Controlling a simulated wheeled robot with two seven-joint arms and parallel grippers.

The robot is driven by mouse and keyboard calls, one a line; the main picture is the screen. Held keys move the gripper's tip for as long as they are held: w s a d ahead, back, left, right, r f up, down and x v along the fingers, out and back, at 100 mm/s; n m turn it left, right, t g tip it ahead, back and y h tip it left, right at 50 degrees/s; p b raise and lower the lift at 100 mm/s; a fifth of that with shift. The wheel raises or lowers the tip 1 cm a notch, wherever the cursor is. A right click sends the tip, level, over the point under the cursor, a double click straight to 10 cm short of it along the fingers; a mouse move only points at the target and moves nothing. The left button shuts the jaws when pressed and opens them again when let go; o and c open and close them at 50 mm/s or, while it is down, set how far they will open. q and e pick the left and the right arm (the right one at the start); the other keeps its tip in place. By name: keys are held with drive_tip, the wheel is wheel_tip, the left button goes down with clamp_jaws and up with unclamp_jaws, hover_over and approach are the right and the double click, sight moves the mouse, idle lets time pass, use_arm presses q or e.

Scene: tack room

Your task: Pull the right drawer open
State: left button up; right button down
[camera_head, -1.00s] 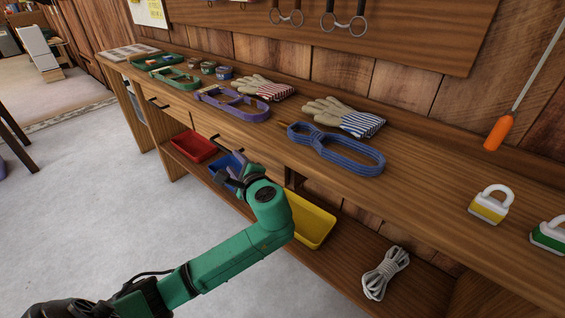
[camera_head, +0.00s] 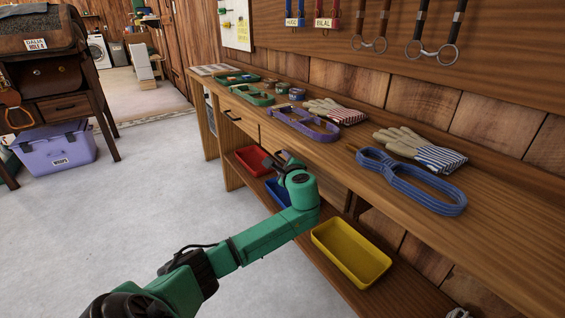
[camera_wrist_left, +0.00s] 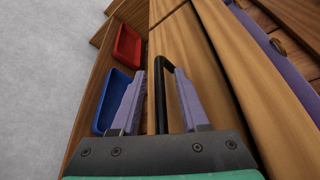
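The right drawer (camera_head: 273,138) is in the front of the long wooden bench and looks shut. Its wooden front (camera_wrist_left: 172,40) fills the middle of the left wrist view. Its black bar handle (camera_wrist_left: 161,90) shows there between the two purple fingers of my left gripper (camera_wrist_left: 166,68), with gaps beside it. The fingers are apart, not closed on the bar. In the head view my left gripper (camera_head: 278,160) is at the drawer front and hides its handle. My right gripper is in neither view.
The left drawer (camera_head: 240,116) is beside it. Red (camera_head: 252,159), blue (camera_head: 278,192) and yellow (camera_head: 350,252) trays sit on the lower shelf. Gloves (camera_head: 420,150) and a blue halter (camera_head: 412,182) lie on the bench top. The floor in front is clear.

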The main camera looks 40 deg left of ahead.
use_arm(q)
clamp_jaws()
drive_tip(key=shift+f, duration=0.15)
idle(1.1)
